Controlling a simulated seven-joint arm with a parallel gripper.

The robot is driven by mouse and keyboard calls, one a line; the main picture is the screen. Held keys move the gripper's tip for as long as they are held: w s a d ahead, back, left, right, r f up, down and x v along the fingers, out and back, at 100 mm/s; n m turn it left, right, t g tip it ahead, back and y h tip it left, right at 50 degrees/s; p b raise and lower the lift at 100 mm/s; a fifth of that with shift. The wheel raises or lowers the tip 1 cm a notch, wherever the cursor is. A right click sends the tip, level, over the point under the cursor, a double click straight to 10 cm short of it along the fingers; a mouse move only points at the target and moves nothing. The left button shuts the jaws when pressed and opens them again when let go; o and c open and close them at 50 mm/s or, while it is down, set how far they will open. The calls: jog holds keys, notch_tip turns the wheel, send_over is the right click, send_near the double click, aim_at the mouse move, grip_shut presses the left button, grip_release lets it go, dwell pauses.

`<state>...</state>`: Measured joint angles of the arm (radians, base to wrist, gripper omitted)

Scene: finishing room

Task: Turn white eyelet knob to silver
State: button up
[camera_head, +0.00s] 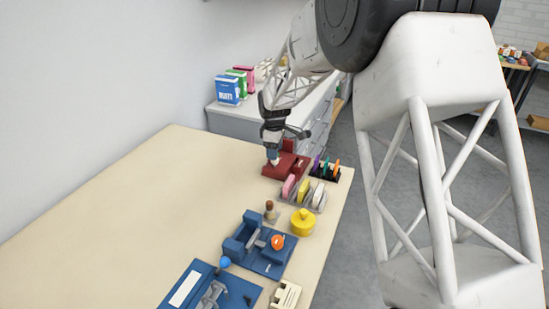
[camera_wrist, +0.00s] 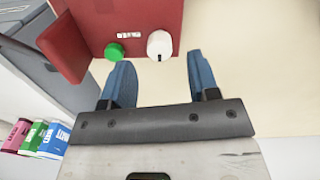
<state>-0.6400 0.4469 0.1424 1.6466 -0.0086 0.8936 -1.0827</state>
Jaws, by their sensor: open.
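The red machine (camera_head: 291,161) stands at the far end of the table, and its base also fills the top of the wrist view (camera_wrist: 95,20). On it are a round white knob (camera_wrist: 159,43) with a small dark mark at its lower edge and a green knob (camera_wrist: 114,51) to its left. My gripper (camera_wrist: 157,60) is open with blue fingers. The white knob lies just beyond the fingertips, between their lines, and nothing is held. In the head view my gripper (camera_head: 272,158) is over the machine's left side. I cannot make out a silver marking.
Pink, yellow and white rolls (camera_head: 303,190) stand in front of the red machine, with a dark rack (camera_head: 325,174) to the right. A yellow pot (camera_head: 302,221) and blue machines (camera_head: 262,245) are nearer. Boxes (camera_head: 228,90) stand on the grey cabinet behind. The table's left is clear.

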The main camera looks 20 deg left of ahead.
aim_at(275, 162)
jog(key=shift+f, duration=1.8)
jog(key=c, duration=0.9)
